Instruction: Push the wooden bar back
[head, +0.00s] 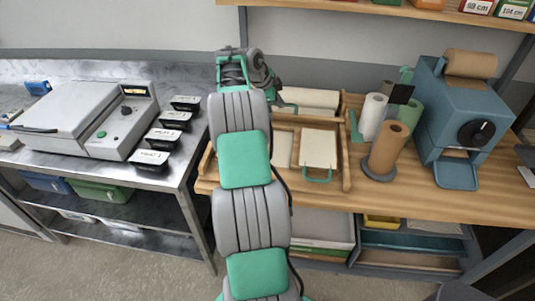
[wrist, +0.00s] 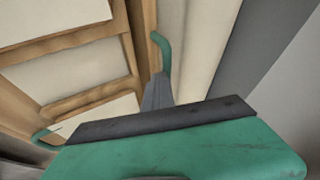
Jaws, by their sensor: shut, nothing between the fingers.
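A wooden bar (head: 310,121) runs across a wooden frame on the wooden table, between cream sheets at the back and front compartments. The frame's slats show in the wrist view, including a cross piece (wrist: 90,97); I cannot tell which of them is the bar. My gripper (wrist: 158,88) is shut and empty beside the frame's side rail (wrist: 143,40). A curved green piece lies just beyond its fingertips; I cannot tell whether they touch. In the head view my arm hides the fingers and the left part of the frame.
A cream block with a green handle (head: 318,180) lies in a front compartment. Paper rolls (head: 388,145) and a blue machine (head: 470,110) stand right of the frame. A metal bench (head: 190,150) on the left holds a scale and several black boxes. A shelf (head: 370,8) hangs above.

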